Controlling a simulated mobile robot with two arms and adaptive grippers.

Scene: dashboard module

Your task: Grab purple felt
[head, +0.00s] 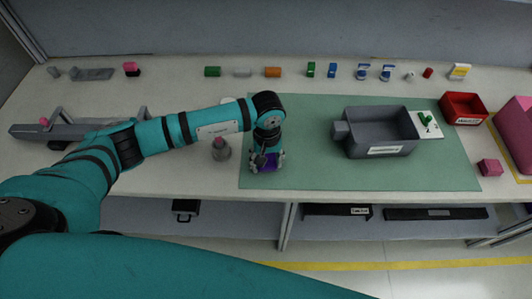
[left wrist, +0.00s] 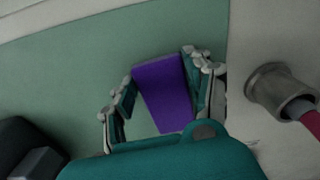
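The purple felt (left wrist: 163,88) is a flat rectangular piece lying on the green mat (head: 330,180) near its front left corner. In the head view, a purple patch of the felt (head: 268,163) shows between the fingers of my left gripper (head: 266,160), which points down over it. In the left wrist view, my left gripper (left wrist: 160,72) is open, with one finger on each side of the felt. The right-hand finger is close to the felt's edge; a wedge of green mat shows between the left-hand finger and the felt. Contact cannot be told. My right gripper is out of view.
A grey box (head: 382,131) sits on the mat to the right. Small coloured parts line the table's back. A red bin (head: 463,108) stands at the right. The mat's middle is clear.

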